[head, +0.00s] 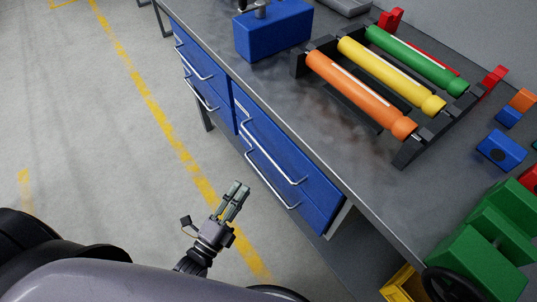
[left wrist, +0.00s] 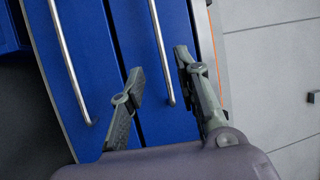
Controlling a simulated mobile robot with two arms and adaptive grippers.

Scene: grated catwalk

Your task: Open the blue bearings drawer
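Blue drawers with silver bar handles sit under the workbench. The nearer pair shows an upper drawer front (head: 277,143) with its handle (head: 272,152) and a lower one with its handle (head: 270,180). All look closed. No label is readable, so I cannot tell which is the bearings drawer. My left gripper (head: 240,188) is in front of the nearer pair, beside the lower handle. In the left wrist view the left gripper (left wrist: 159,64) has its fingers apart, with one bar handle (left wrist: 158,42) showing between them; contact is not visible. My right gripper is not in view.
The grey workbench (head: 345,150) carries a rack with orange (head: 355,92), yellow (head: 388,73) and green (head: 415,60) rollers, and a blue block-like tool (head: 272,32). Green bins (head: 485,240) stand at right. A yellow crate (head: 405,285) is below. The floor left of the drawers is clear.

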